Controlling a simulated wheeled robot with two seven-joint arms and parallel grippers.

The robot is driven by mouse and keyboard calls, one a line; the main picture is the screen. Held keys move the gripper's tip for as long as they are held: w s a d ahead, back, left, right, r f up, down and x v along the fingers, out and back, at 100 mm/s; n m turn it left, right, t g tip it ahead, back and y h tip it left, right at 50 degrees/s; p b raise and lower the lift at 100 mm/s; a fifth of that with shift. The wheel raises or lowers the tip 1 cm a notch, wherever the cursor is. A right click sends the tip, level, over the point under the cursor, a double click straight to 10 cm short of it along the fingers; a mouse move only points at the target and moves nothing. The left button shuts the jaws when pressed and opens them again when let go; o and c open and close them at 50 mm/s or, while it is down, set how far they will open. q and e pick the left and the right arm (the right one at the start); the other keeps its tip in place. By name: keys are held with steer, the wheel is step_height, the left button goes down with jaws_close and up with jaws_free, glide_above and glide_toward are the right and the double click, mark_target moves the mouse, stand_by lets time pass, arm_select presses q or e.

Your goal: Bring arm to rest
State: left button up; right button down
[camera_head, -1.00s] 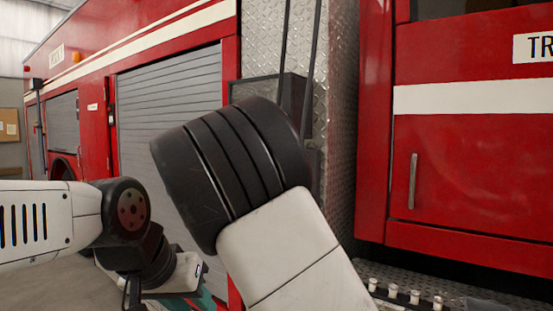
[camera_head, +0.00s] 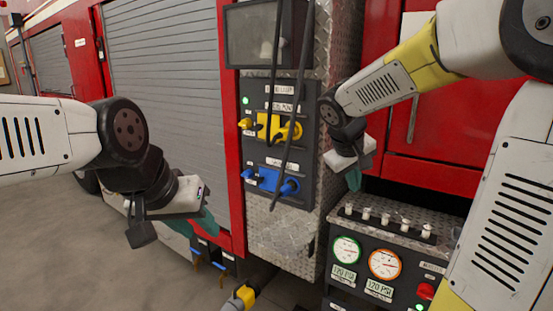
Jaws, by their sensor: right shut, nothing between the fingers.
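My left arm comes in from the left. My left gripper (camera_head: 206,224) has a white body and teal fingers and hangs before the grey shutter. Its fingers are partly hidden, so I cannot tell if they are apart. My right arm, white with yellow sections, enters from the upper right and reaches left. My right gripper (camera_head: 353,181) is shut and empty, its teal fingers pointing down. It appears just right of the dark connector panel (camera_head: 250,150) and above the gauge panel. Neither gripper visibly holds anything.
The red fire truck (camera_head: 232,120) fills the background. Yellow (camera_head: 272,127) and blue (camera_head: 270,180) connectors sit on the dark panel, with black cables hanging in front. Below right are a gauge panel (camera_head: 350,290) and a row of white-topped switches (camera_head: 384,219). A yellow-ended hose (camera_head: 244,296) is at the bottom. Floor at lower left is clear.

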steer(key=s+a+m+y, duration=0.2)
steer(key=s+y, duration=0.1)
steer(key=s, duration=0.7)
steer(key=s+a+m+t+y, duration=0.1)
steer(key=s+a+y, duration=0.1)
steer(key=s, duration=0.8)
steer(key=shift+a+r+m+y, duration=0.3)
steer(key=shift+a+m+y, duration=0.1)
steer(key=shift+a, duration=0.3)
